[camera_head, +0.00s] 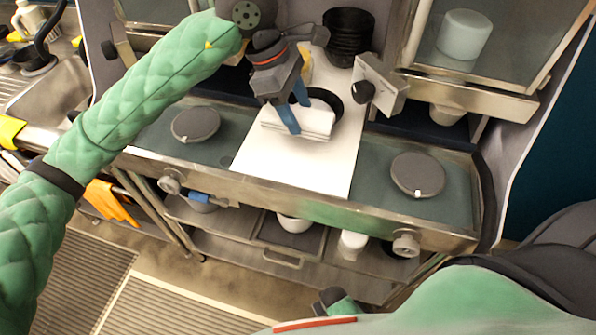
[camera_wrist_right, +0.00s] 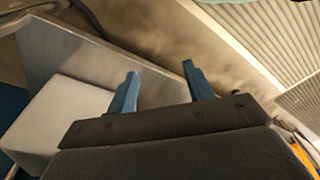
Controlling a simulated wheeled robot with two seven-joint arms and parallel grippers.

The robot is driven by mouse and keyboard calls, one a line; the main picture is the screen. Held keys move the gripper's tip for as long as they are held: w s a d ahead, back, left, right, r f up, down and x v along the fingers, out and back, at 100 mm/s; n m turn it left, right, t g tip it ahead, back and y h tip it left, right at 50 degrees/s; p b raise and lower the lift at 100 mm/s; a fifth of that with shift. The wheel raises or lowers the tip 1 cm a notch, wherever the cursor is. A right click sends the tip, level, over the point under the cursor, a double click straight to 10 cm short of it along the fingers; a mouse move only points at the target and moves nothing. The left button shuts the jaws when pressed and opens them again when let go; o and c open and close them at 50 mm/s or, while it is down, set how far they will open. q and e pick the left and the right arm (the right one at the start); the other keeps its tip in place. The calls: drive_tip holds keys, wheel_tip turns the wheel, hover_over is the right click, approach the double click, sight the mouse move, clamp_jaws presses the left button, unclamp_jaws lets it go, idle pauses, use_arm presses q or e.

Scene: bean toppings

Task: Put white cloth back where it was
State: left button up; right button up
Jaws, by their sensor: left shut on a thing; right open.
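The white cloth (camera_head: 303,123) is a folded stack in the head view, lying on or just above the white board (camera_head: 290,172) in the middle of the counter. My left gripper (camera_head: 291,112) comes down from above with its blue fingers on the cloth and is shut on it. The fingers cover part of the cloth. I cannot tell whether the cloth touches the board. In the right wrist view my right gripper (camera_wrist_right: 162,88) is open, with nothing between its blue fingers.
A dark round lid (camera_head: 195,124) lies left of the board and another (camera_head: 418,175) lies right. Black stacked bowls (camera_head: 349,32) stand behind. A dark ring-shaped thing (camera_head: 327,99) is beside the cloth. A metal box (camera_head: 381,84) stands at the board's right. The board's front is clear.

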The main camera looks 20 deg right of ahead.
use_arm(q)
wheel_tip(320, 180, down, 3)
drive_tip(key=shift+r+b, duration=0.2)
drive_tip(key=shift+b, duration=0.65)
drive_tip(key=shift+f, duration=0.1)
use_arm(e)
wheel_tip(320, 180, up, 6)
drive_tip(key=w+a, duration=0.1)
use_arm(q)
wheel_tip(320, 180, down, 5)
drive_tip(key=shift+f+p, duration=0.1)
drive_tip(key=shift+p, duration=1.15)
drive_tip(key=shift+f+p, duration=0.85)
drive_tip(key=shift+f, duration=1.45)
drive_tip(key=o, duration=0.6)
use_arm(e)
wheel_tip(320, 180, down, 11)
drive_tip(key=s+d, duration=0.2)
drive_tip(key=shift+s+d, duration=0.2)
drive_tip(key=shift+d, duration=0.1)
drive_tip(key=shift+r, duration=0.1)
